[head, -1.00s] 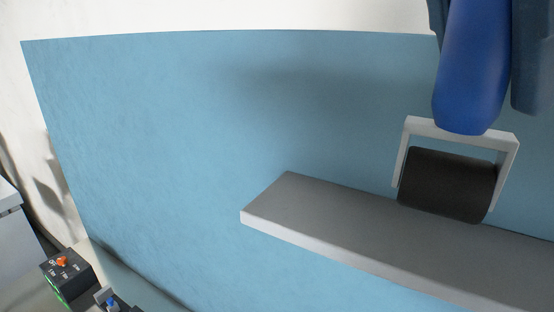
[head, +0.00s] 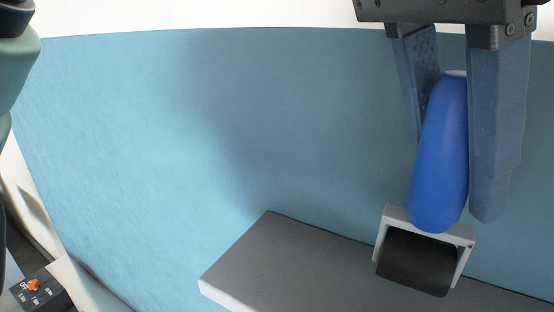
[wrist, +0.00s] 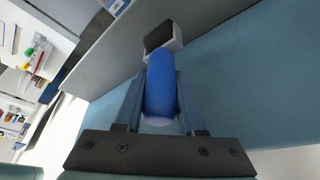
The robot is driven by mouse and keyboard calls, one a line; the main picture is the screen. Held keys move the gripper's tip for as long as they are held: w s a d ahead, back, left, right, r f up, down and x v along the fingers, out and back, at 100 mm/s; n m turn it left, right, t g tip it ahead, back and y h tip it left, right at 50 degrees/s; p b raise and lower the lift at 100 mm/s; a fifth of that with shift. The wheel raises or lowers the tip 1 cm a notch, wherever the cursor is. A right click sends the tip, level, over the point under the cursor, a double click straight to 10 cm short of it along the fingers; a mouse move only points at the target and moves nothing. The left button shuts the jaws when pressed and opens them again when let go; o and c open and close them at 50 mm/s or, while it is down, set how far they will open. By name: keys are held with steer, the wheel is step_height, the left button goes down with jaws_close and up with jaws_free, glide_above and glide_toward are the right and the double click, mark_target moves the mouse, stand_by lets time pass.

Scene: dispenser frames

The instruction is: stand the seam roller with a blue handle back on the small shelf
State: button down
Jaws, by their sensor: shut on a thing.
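The seam roller has a blue handle (head: 440,160), a light grey frame and a black roller (head: 416,262). My gripper (head: 462,180) is shut on the handle, one finger on each side, with the handle up and the roller down. The handle leans slightly in the head view. The small grey shelf (head: 270,262) lies under and around the roller in the picture. I cannot tell whether the roller touches it. In the wrist view, the blue handle (wrist: 160,88) sits between the fingers and the roller (wrist: 159,36) shows over the shelf (wrist: 190,25).
A blue panel (head: 140,130) stands behind the shelf. The shelf's left part is bare. A dark box with an orange knob (head: 34,286) is at the lower left. The wrist view shows cluttered white surfaces (wrist: 40,40) at the left.

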mark_target(437, 217)
step_height(437, 217, down, 3)
steer(key=shift+f+p, duration=0.15)
steer(key=shift+p, duration=0.2)
steer(key=shift+s+f, duration=0.1)
steer(key=shift+f, duration=0.15)
steer(key=shift+f, duration=0.2)
steer(key=c, duration=0.5)
jaws_free()
